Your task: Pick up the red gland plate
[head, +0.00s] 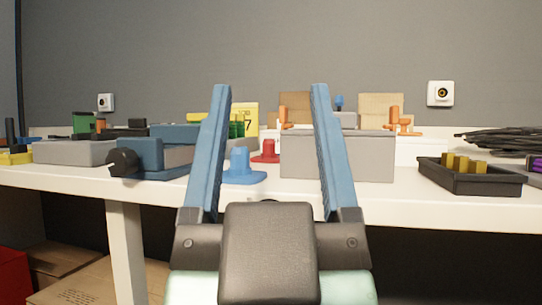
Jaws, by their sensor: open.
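The red gland plate (266,152) looks like a small red piece with a flat base and a raised round stub. It lies on the white table, left of a grey box and behind a blue piece of similar shape. My gripper (265,92) is open and empty, with its two blue fingers pointing forward. The red piece shows in the gap between the fingers, farther off than the gripper. No contact between them shows.
The similar blue piece (242,168) stands nearer the white table's (410,208) front edge. The grey box (340,158) stands to the right, partly behind my right finger. A blue vise-like block (150,158) is left. A black tray (470,180) with yellow pieces and black cables (500,140) are far right.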

